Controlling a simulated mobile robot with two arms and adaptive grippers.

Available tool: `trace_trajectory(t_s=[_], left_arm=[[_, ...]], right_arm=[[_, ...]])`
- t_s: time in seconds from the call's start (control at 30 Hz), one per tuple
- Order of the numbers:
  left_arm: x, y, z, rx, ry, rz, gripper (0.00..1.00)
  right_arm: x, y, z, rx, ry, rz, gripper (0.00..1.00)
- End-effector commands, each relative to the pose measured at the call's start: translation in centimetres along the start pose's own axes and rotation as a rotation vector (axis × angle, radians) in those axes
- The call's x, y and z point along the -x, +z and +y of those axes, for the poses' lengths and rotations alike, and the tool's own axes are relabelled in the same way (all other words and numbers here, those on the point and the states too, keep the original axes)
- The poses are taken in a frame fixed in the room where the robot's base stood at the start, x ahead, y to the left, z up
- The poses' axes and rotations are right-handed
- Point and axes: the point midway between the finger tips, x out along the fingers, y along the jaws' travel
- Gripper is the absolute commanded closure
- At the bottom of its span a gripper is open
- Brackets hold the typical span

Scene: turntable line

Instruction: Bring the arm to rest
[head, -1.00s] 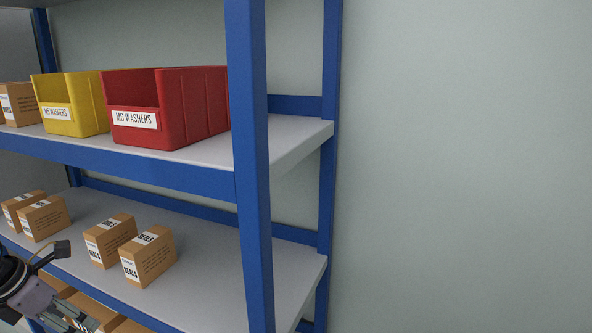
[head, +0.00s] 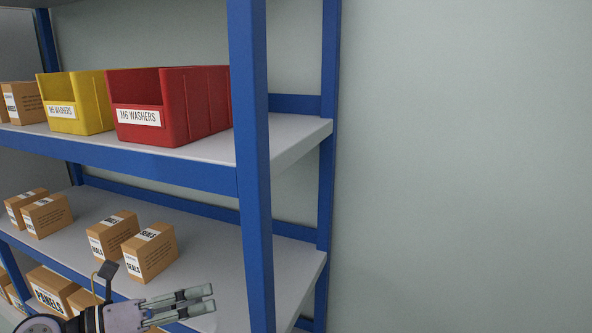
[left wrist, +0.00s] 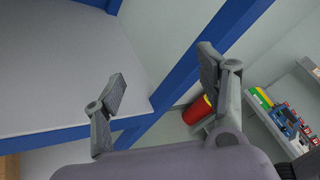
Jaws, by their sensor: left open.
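My left gripper (head: 212,299) is at the bottom of the head view, in front of the lower shelf's edge, pointing right. Its two fingers are apart with nothing between them. In the left wrist view my left gripper (left wrist: 160,80) also shows open and empty, with a grey shelf board and a blue upright beyond its fingers. My right gripper is in neither view.
A blue shelving rack (head: 252,170) fills the left. Its upper shelf holds a red bin (head: 195,105) and a yellow bin (head: 92,100). Several cardboard boxes (head: 150,254) stand on the lower shelf. The wall at right is bare.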

Motion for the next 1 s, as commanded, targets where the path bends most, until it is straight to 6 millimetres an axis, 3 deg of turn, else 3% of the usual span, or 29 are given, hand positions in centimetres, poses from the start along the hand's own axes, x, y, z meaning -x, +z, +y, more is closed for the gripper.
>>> trace_trajectory(t_s=[0.1,0.2,0.33,0.43,0.57,0.7,0.8,1.0], left_arm=[[-0.7,1.7,-2.6,0.245,-0.154,-0.270,0.34],[0.4,3.4,-2.6,0.476,-0.226,-0.500,0.34],[3.0,3.9,0.5,0.811,-0.239,-0.789,0.34],[5.2,2.0,4.3,1.085,-0.189,-0.994,0.34],[7.8,-3.8,9.5,1.450,-0.038,-1.228,0.34],[9.6,-13.4,12.7,1.825,0.220,-1.409,0.34],[10.3,-19.7,12.9,2.023,0.409,-1.471,0.34],[11.1,-28.6,10.7,2.279,0.729,-1.501,0.34]], right_arm=[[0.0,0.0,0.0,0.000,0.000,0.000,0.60],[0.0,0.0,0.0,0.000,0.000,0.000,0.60],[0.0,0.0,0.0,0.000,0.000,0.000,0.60],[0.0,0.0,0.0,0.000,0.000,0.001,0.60],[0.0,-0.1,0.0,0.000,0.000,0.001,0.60],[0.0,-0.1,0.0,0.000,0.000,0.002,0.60],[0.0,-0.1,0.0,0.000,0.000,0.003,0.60],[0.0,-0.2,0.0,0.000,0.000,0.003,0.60]])
